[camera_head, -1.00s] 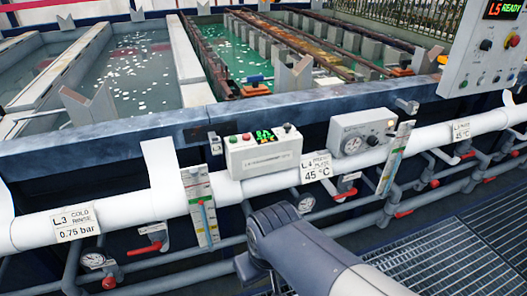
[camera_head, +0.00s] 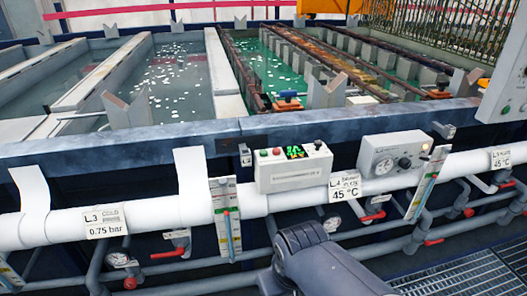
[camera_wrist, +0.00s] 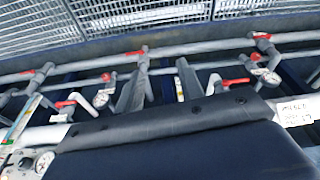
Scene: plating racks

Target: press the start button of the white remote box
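The white remote box (camera_head: 293,177) sits on the white pipe below the tank rim, near the middle of the head view. Which one is the start button I cannot read. My arm rises from the bottom of the head view, in front of and below the box. In the wrist view a dark blue surface fills the bottom, and the remote box cannot be made out.
A grey-white gauge box (camera_head: 392,155) stands right of the remote box. The white pipe (camera_head: 150,220) runs across the front, with strip gauges, labels and red-handled valves (camera_head: 168,254). Tanks lie behind the rim (camera_head: 180,132). Floor grating (camera_head: 470,280) is at lower right; pipes also show in the wrist view (camera_wrist: 200,62).

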